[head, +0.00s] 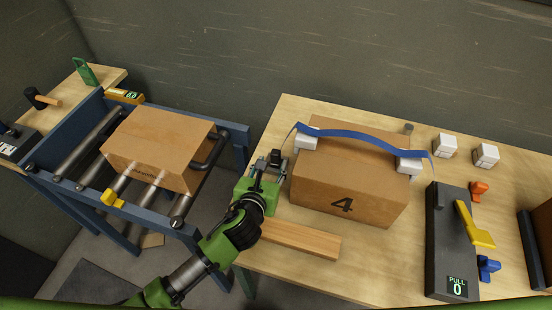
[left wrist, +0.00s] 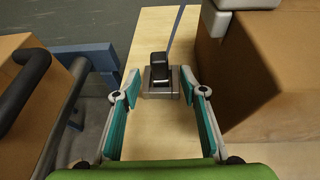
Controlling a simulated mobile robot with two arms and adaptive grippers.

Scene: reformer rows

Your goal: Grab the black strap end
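The black strap end (left wrist: 158,68) stands upright on a small grey metal block (left wrist: 160,88) between my left fingertips in the left wrist view. In the head view the black end (head: 275,159) is just left of the cardboard box marked 4 (head: 345,204). A blue strap (head: 360,134) runs over that box across white corner pieces. My left gripper (left wrist: 160,92) is open, with a turquoise-padded finger at each side of the block. It also shows in the head view (head: 264,170). Whether the pads touch anything is unclear. My right gripper is out of view.
A wooden bar (head: 300,239) lies in front of the box. A dark device marked PULL 0 (head: 441,245) with a yellow lever (head: 474,226) stands to the right. On the left, a blue roller conveyor (head: 62,195) carries another cardboard box (head: 158,142).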

